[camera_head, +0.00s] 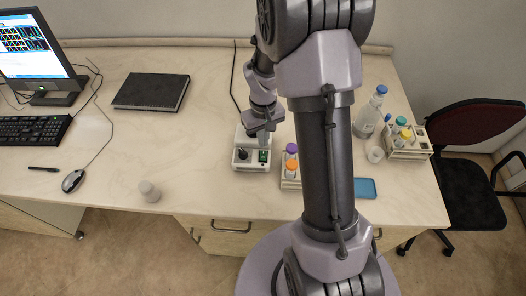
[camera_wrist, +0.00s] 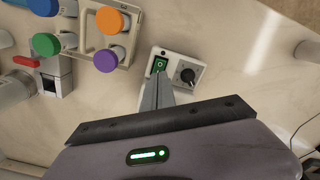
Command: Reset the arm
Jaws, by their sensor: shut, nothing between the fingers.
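My gripper (camera_head: 262,129) is over the desk, just above a small white device with a green switch and a black knob (camera_head: 242,163). In the wrist view my gripper's fingers (camera_wrist: 158,84) are together and empty, with their tips by the green switch (camera_wrist: 160,64). I cannot tell whether the tips touch the device. The black knob (camera_wrist: 187,75) is to the right of the fingers. My arm stands upright across the middle of the head view and hides part of the desk.
A rack with purple- and orange-capped tubes (camera_head: 291,183) stands right beside the device. A blue-capped bottle (camera_head: 370,112) and a second tube rack (camera_head: 408,153) are at the right. A black notebook (camera_head: 152,91) lies left; desk between is clear.

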